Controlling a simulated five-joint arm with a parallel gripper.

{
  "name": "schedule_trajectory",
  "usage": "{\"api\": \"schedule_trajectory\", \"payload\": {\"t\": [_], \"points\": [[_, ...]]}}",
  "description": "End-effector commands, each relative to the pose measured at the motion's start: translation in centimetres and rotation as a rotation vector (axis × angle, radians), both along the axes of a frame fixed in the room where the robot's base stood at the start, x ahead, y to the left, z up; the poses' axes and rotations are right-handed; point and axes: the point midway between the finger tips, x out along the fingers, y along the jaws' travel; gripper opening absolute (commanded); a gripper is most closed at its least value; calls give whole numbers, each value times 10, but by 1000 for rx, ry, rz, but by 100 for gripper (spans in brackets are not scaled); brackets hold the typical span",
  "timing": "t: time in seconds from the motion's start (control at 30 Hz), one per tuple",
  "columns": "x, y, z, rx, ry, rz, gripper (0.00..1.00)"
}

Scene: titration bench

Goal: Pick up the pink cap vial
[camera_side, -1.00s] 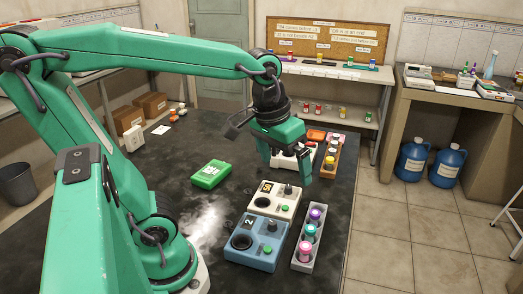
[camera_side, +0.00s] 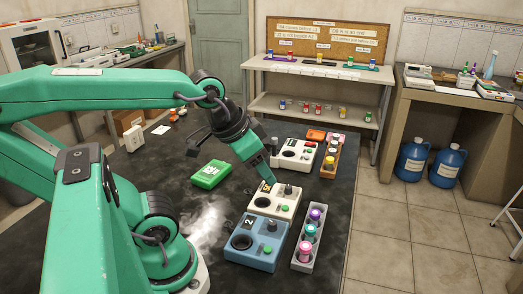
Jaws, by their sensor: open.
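My gripper (camera_side: 269,179) is open, tilted down to the right, and seen over the cream device with a dark knob. It is behind and to the left of the rack, apart from the pink cap vial. The space between its jaws is hard to see.
A blue device (camera_side: 255,256) and a cream device (camera_side: 262,204) stand left of the rack. A white device (camera_side: 297,150) and a wooden rack of vials (camera_side: 330,160) are farther back. A green box (camera_side: 210,174) lies to the left.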

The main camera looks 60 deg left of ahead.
Motion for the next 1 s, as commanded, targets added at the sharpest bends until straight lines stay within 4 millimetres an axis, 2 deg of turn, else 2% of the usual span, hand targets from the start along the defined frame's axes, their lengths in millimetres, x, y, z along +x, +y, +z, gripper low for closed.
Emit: {"api": "schedule_trajectory", "payload": {"t": [0.33, 0.53, 0.77, 1.0], "points": [[2, -1, -1, -2, 8, 0, 52], [11, -5, -8, -9, 51, -2, 52], [32, -17, -28, -21, 146, -8, 52], [54, -32, -57, -26, 256, -8, 52]]}}
